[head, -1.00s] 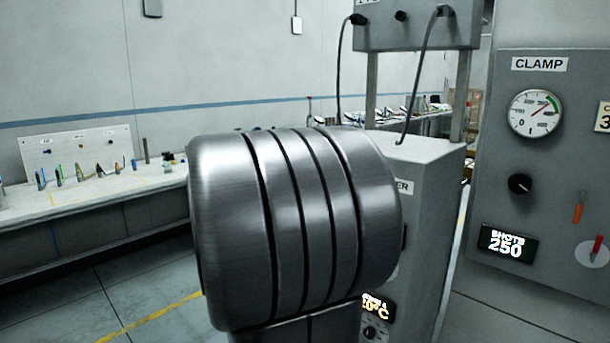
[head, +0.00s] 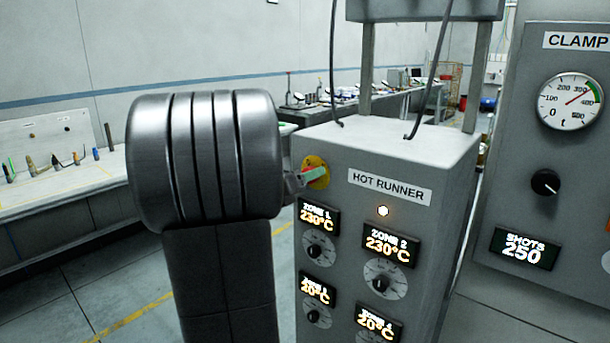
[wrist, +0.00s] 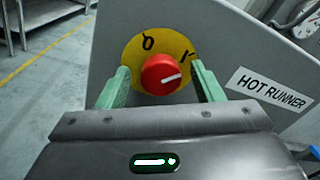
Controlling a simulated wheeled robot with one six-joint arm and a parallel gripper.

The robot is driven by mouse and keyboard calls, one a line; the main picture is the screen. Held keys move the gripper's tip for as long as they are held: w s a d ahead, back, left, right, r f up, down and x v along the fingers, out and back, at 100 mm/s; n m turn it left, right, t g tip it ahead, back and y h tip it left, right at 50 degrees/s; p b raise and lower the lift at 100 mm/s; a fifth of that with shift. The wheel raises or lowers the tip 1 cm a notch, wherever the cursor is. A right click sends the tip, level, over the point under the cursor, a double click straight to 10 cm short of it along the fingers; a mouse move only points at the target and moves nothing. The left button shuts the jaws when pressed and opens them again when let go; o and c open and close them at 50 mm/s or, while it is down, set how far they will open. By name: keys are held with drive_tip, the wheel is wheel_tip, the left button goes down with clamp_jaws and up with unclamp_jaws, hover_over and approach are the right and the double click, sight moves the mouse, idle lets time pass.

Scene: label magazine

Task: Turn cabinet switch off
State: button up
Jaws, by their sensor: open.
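The cabinet switch is a red round knob (wrist: 163,74) on a yellow disc (wrist: 137,49), marked 0 at upper left and I at upper right. The knob's white line points right, toward the I side. In the head view the yellow disc (head: 312,161) sits at the upper left of the hot runner cabinet (head: 440,210), and the knob is mostly hidden. My gripper (wrist: 161,71) is open, with one green finger on each side of the knob. I cannot tell whether the fingers touch it. In the head view a green finger (head: 316,174) shows in front of the disc.
The cabinet front has a lit lamp (head: 383,211), zone displays reading 230°C (head: 388,243) and 20°C (head: 377,323), and small dials. The clamp panel (head: 520,150) stands to the right. A bench with tools (head: 60,190) stands at the left. Cables (head: 437,70) hang above the cabinet.

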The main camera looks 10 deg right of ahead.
drive_tip(key=shift+d, duration=0.1)
drive_tip(key=c, duration=1)
drive_tip(key=shift+o, duration=0.2)
drive_tip(key=shift+n, duration=0.3)
drive_tip(key=n+p, duration=0.2)
drive_tip(key=n, duration=0.7)
drive_tip(key=n+t+p, duration=0.1)
drive_tip(key=n+p, duration=0.2)
drive_tip(key=n, duration=0.5)
drive_tip(key=shift+f+n+t, duration=0.15)
drive_tip(key=shift+n+t, duration=0.15)
drive_tip(key=shift+n, duration=0.4)
